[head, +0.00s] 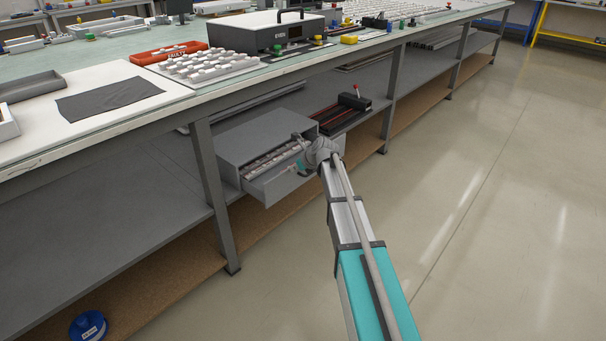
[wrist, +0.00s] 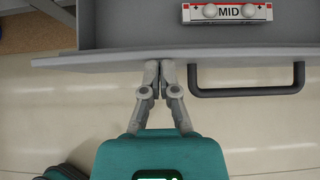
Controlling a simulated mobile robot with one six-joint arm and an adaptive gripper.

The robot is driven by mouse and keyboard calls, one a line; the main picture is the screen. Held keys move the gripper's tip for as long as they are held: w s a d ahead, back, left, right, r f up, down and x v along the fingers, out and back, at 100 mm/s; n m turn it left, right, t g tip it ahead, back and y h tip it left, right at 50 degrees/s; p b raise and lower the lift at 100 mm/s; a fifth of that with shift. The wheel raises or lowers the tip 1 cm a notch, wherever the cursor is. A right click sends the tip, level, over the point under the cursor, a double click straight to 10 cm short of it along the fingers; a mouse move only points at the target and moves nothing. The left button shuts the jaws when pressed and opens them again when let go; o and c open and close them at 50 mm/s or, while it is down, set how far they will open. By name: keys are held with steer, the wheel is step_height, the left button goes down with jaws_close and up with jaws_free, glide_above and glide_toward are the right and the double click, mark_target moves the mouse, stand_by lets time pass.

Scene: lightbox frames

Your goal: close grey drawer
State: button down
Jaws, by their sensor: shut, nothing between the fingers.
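The grey drawer (head: 278,186) is pulled out from a grey cabinet (head: 258,132) on the shelf under the workbench. Its front edge (wrist: 95,60) crosses the wrist view, with a dark bar handle (wrist: 247,93) right of my fingers. My gripper (wrist: 159,66) is shut and empty, with its fingertips at the drawer's front panel, left of the handle. I cannot tell whether they touch it. In the head view my arm and wrist hide part of the drawer front.
A black and red device (head: 345,108) sits on the shelf right of the cabinet. A table leg (head: 212,190) stands to its left and another (head: 391,100) to its right. The workbench top (head: 100,140) overhangs the shelf. The floor (head: 480,210) at right is clear.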

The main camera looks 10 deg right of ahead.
steer(key=w+a, duration=0.8)
steer(key=w, duration=0.4)
steer(key=shift+a, duration=0.4)
steer(key=shift+w, duration=0.1)
steer(key=shift+s+d+r+p, duration=1.15)
steer(key=shift+s+p, duration=0.05)
steer(key=shift+s, duration=0.35)
steer(key=shift+s+d+r+p, duration=1.1)
steer(key=shift+s+r+p, duration=0.1)
steer(key=shift+s, duration=0.4)
steer(key=shift+s+d+r+p, duration=1.15)
steer(key=shift+s+p, duration=0.05)
steer(key=shift+s, duration=0.35)
